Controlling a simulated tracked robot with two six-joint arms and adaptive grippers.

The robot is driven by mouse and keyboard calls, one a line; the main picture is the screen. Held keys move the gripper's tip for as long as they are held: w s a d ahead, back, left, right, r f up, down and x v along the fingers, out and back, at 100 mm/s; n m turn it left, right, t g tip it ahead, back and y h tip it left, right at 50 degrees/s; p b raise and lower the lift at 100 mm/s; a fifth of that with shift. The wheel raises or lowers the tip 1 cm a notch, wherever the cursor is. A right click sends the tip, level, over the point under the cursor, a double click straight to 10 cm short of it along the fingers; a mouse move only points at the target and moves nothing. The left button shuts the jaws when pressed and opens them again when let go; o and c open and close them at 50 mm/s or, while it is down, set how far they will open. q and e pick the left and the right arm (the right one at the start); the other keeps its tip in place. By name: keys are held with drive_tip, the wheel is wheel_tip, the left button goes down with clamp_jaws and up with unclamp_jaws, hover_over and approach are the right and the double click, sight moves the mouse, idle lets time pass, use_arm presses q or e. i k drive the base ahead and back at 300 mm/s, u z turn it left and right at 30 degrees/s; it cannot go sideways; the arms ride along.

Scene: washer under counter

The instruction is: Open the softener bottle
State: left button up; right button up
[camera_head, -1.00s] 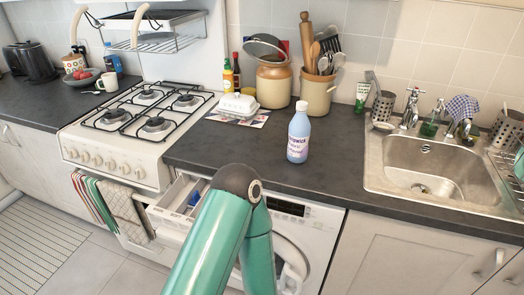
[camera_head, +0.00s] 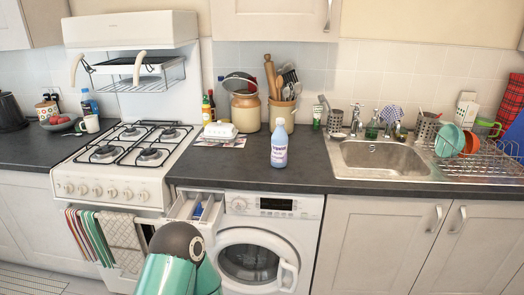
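The softener bottle (camera_head: 279,146) stands upright on the dark counter above the washer. It is pale blue with a white label and a light cap (camera_head: 280,123) on top. One of my teal arms shows at the bottom centre, in front of the washer, but no gripper fingers are in view. Nothing of mine touches the bottle.
The washing machine (camera_head: 274,205) is under the counter with its detergent drawer (camera_head: 196,207) pulled out. The gas hob (camera_head: 146,140) is to the left and the sink (camera_head: 385,153) to the right. Counter (camera_head: 314,172) around the bottle is clear.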

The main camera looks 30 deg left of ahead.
sight(279, 138)
drive_tip(key=u, duration=0.15)
drive_tip(key=i, duration=0.95)
drive_tip(key=u, duration=0.05)
